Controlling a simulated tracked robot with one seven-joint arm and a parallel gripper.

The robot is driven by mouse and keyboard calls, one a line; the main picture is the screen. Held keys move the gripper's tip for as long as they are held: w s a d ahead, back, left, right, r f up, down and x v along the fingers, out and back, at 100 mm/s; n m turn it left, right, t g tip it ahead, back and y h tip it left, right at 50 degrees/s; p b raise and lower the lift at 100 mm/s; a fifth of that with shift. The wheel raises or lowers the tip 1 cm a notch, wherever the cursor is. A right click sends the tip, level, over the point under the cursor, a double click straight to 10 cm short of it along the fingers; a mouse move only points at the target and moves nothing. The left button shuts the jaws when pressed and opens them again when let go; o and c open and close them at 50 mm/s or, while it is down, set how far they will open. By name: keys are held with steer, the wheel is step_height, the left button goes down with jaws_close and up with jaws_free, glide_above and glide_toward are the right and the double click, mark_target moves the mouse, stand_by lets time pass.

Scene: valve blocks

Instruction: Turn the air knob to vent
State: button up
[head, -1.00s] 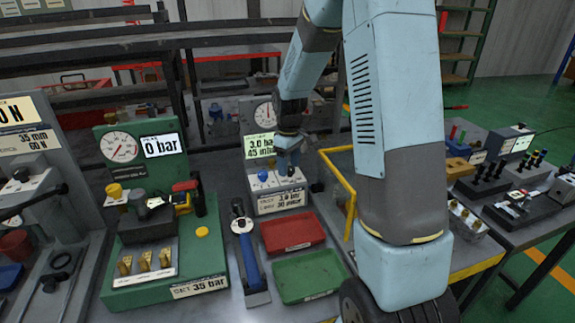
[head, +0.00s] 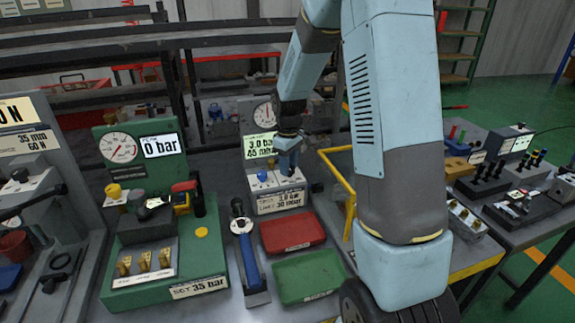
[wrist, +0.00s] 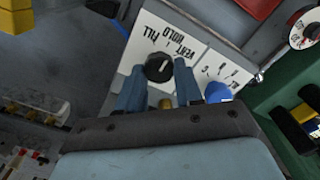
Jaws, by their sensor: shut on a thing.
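The air knob (wrist: 159,67) is black with a white pointer mark and sits on a white panel (wrist: 150,30) printed FILL, HOLD and VENT in the wrist view. My gripper (wrist: 160,80) is shut on this knob, one blue-grey finger on each side. The pointer lies roughly between the fingers; I cannot tell exactly which word it marks. In the head view my gripper (head: 288,168) reaches down to the right part of the small grey valve block (head: 282,203), and the knob is hidden behind the fingers there.
A blue knob (wrist: 217,92) stands close beside my gripper, also seen in the head view (head: 262,175). A display (head: 260,146) reading 3.0 bar stands behind. Red (head: 293,246) and green (head: 307,296) trays lie in front. A yellow rail (head: 340,180) is to the right.

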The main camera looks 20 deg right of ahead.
steer(key=m, duration=0.3)
steer(key=shift+m, duration=0.4)
steer(key=shift+d+m, duration=0.15)
steer(key=shift+m, duration=2.35)
steer(key=o, duration=1)
steer(key=shift+o, duration=0.2)
step_height(320, 180, up, 14)
steer(key=shift+f, duration=0.15)
